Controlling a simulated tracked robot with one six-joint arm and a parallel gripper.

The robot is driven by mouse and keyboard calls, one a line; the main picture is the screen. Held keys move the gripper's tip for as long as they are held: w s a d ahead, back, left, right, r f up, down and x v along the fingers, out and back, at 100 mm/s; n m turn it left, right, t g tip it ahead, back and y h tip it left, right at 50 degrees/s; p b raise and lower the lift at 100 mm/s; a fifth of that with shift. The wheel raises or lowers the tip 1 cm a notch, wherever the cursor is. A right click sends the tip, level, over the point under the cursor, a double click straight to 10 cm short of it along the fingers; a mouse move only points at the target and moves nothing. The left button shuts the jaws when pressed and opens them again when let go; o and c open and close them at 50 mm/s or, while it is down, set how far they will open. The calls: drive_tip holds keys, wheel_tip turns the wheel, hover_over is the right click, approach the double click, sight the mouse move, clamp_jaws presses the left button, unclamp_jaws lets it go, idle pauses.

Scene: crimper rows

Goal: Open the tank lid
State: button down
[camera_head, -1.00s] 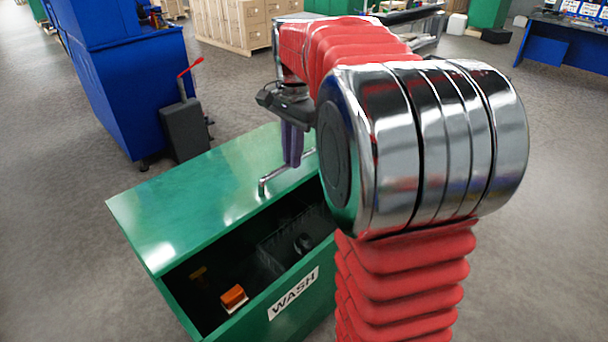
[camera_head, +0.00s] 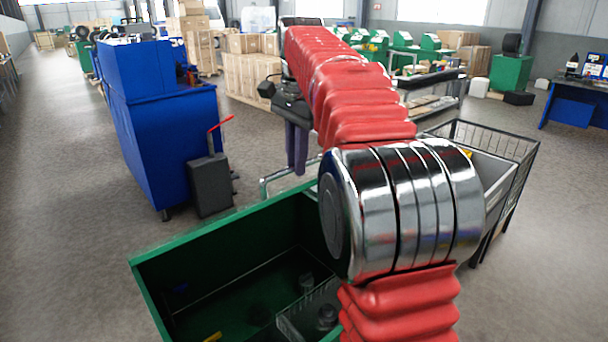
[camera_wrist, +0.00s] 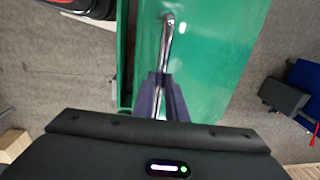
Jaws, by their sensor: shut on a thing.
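The green tank lid (camera_head: 225,237) stands steeply raised at the back of the open tank, its inner side facing the head camera. Its chrome bar handle (camera_head: 278,176) sticks out behind the lid's upper edge. My gripper (camera_head: 297,172) is shut on this handle; its dark fingers hang down onto it. In the wrist view the fingers (camera_wrist: 160,112) close around the handle (camera_wrist: 168,40) against the green outer face (camera_wrist: 212,62). My red arm hides the right part of the lid and tank.
Inside the tank are a wire basket (camera_head: 290,322) with dark round parts and a yellow item (camera_head: 213,337). A blue cabinet (camera_head: 165,140) and a dark grey block with a red lever (camera_head: 210,185) stand behind left. A wire cart (camera_head: 500,150) stands right. Floor at left is clear.

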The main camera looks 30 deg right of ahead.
drive_tip(key=shift+w+a+r, duration=0.2)
drive_tip(key=shift+w+r, duration=0.2)
drive_tip(key=shift+w, duration=0.3)
drive_tip(key=shift+w+a+r, duration=0.2)
drive_tip(key=shift+w+r, duration=0.2)
drive_tip(key=shift+w, duration=0.3)
drive_tip(key=c, duration=2)
unclamp_jaws()
drive_tip(key=shift+w+f, duration=0.1)
drive_tip(key=shift+w, duration=0.05)
drive_tip(key=shift+o, duration=1.2)
drive_tip(key=shift+d+r, duration=0.1)
drive_tip(key=shift+r, duration=0.1)
drive_tip(key=shift+r, duration=0.1)
wheel_tip(320, 180, up, 7)
drive_tip(key=shift+s, duration=0.35)
drive_tip(key=shift+c, duration=0.4)
